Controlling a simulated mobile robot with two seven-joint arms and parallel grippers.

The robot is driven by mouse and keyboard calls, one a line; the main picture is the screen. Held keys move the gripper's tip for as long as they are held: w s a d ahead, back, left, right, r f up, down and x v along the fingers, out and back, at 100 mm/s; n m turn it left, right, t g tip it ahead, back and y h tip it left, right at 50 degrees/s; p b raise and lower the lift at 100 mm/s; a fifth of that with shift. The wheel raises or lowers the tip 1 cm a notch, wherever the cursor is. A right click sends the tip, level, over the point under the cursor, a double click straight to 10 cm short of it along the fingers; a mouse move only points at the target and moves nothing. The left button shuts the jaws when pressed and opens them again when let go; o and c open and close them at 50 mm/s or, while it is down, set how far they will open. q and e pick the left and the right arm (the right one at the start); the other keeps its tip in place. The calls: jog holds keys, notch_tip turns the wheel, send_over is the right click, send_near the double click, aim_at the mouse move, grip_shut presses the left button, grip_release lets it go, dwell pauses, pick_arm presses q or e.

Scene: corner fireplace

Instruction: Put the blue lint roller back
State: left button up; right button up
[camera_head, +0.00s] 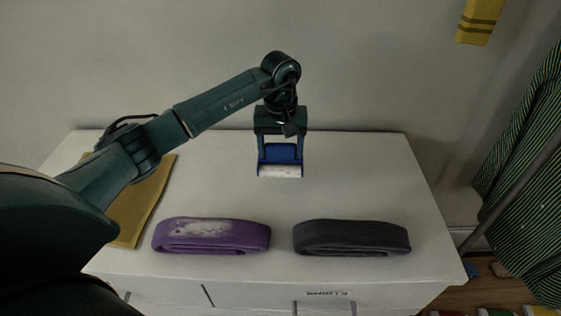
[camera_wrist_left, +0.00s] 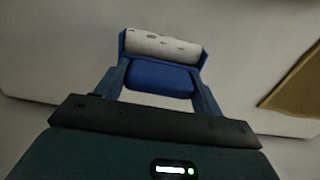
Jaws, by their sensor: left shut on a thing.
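The blue lint roller (camera_head: 280,169) has a blue body and a white roll with dark specks. My left gripper (camera_head: 280,150) is shut on it and points down over the back middle of the white dresser top. The white roll hangs at the lower end; I cannot tell whether it touches the surface. In the left wrist view the lint roller (camera_wrist_left: 160,46) sits between the two fingers of my left gripper (camera_wrist_left: 160,80), with the roll beyond the fingertips. My right gripper is not in view.
On the white dresser (camera_head: 365,180) lie a folded purple cloth (camera_head: 212,237) with a pale fuzzy patch, a folded dark grey cloth (camera_head: 352,238) and a mustard cloth (camera_head: 150,205) partly behind my left arm. A striped green cloth (camera_head: 525,180) hangs at right. The back right top is clear.

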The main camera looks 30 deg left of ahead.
aim_at(281, 157)
pick_arm(q)
notch_tip(281, 157, down, 4)
jog(key=shift+r, duration=0.1)
jog(key=shift+f, duration=0.2)
jog(key=shift+f, duration=0.1)
jog(key=o, duration=0.5)
jog(key=shift+f, duration=0.1)
jog(key=o, duration=0.4)
jog(key=shift+o, duration=0.2)
jog(key=shift+r, duration=0.7)
notch_tip(281, 157, up, 11)
jog(key=shift+r+b, duration=0.1)
jog(key=shift+b, duration=0.4)
